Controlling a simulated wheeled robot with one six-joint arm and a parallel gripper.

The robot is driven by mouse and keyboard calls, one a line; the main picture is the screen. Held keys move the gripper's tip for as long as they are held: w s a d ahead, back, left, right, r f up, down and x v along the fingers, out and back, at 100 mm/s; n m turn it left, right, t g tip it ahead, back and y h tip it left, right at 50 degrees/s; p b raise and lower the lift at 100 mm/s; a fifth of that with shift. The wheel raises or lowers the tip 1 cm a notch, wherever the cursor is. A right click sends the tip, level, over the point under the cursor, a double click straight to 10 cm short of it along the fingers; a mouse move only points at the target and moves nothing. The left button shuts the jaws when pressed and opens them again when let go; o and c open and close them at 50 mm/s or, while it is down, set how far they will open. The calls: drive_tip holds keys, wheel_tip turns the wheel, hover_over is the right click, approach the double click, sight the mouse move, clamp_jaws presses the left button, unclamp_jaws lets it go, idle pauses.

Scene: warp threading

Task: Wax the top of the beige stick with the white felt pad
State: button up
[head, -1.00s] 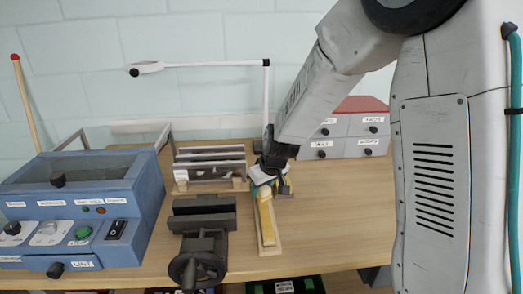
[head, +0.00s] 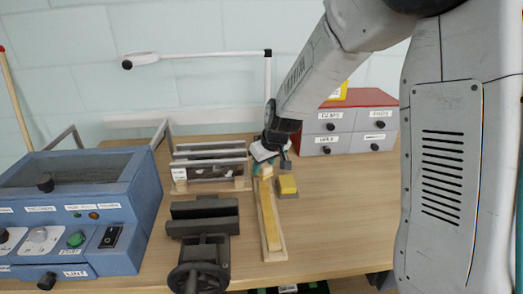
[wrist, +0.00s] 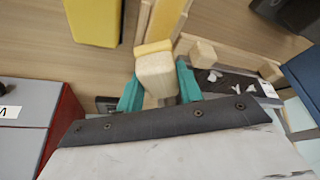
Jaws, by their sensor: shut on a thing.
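The beige stick (head: 270,218) lies lengthwise in a narrow light wooden holder (head: 280,252) on the table, its top yellowish. My gripper (head: 263,165) is over the far end of the holder. Its teal fingers are shut on a pale block (wrist: 157,76), which looks like the felt pad's body. A yellowish strip (wrist: 153,48) shows along the block's edge facing the stick. The stick also runs away from the block in the wrist view (wrist: 165,18). I cannot tell whether the pad touches the stick, and the pad's underside is hidden.
A yellow block (head: 287,184) on a grey base stands just right of the holder. A dark vise (head: 203,228) is to the left, with a rack (head: 209,170) behind it. A blue machine (head: 75,205) is far left, labelled drawers (head: 345,130) at the back right.

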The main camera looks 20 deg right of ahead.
drive_tip(key=shift+r, duration=2.65)
drive_tip(key=shift+s+f, duration=0.1)
